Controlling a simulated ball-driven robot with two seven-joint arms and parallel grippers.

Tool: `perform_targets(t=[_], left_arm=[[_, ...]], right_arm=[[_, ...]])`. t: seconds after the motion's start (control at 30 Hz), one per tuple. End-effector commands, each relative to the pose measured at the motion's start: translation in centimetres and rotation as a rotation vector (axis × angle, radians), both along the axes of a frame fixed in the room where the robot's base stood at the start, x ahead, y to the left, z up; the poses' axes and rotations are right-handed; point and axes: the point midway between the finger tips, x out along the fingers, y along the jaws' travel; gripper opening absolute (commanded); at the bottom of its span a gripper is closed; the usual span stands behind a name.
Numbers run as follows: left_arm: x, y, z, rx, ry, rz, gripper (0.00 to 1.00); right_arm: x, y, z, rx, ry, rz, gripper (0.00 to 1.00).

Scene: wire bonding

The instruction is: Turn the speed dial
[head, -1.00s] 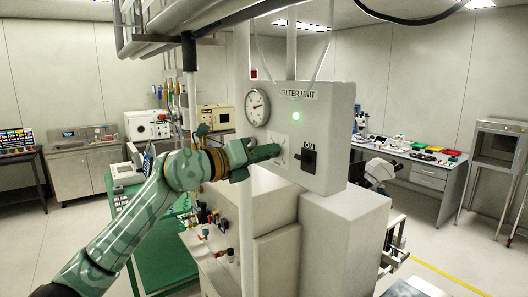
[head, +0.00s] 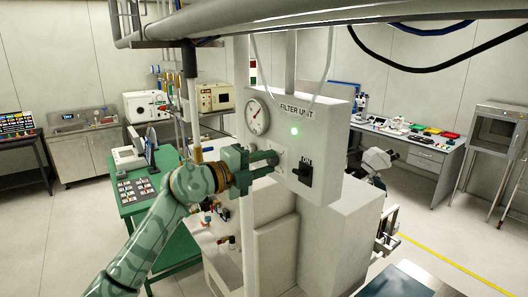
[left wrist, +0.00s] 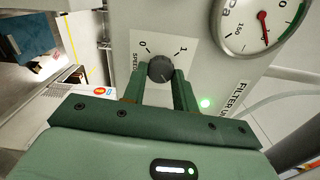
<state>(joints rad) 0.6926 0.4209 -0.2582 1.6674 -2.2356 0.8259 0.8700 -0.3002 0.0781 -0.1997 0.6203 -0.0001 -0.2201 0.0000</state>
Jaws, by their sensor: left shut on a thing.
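The speed dial (left wrist: 160,68) is a small dark round knob on a pale panel, between the marks 0 and 1, with the label SPEED beside it. My left gripper (left wrist: 158,78) has its two green fingers on either side of the knob and is shut on it. In the head view my left gripper (head: 273,164) reaches the front of the box labelled FILTER UNIT (head: 325,128), and its fingers hide the dial there. The dial's pointer is too small to read surely. My right gripper is in neither view.
A round gauge (head: 257,117) sits above left of the dial, and a black ON switch (head: 303,172) to its right. A green light (head: 295,131) glows on the panel. Pipes (head: 270,22) run overhead. A green table (head: 125,207) stands at the left.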

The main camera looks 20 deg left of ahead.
Motion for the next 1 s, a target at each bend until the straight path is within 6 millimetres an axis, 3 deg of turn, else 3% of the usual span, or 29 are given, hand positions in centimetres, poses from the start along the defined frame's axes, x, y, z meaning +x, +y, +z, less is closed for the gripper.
perform_targets(t=[0.23,0.77,0.8,0.83,1.0], left_arm=[[0.01,-0.01,0.04,-0.059,0.049,0.0,0.06],[0.01,0.0,-0.17,-0.075,0.061,0.0,0.06],[0.01,0.0,-0.17,-0.075,0.061,0.0,0.39],[0.01,0.0,-0.17,-0.075,0.061,0.0,0.48],[0.01,0.01,-0.09,-0.075,0.06,0.0,0.5]], right_arm=[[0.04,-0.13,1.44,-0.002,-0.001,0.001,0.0],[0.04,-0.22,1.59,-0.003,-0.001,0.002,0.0],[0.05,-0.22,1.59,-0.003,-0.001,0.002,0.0],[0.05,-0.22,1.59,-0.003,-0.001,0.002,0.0],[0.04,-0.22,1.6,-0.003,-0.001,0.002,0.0]])
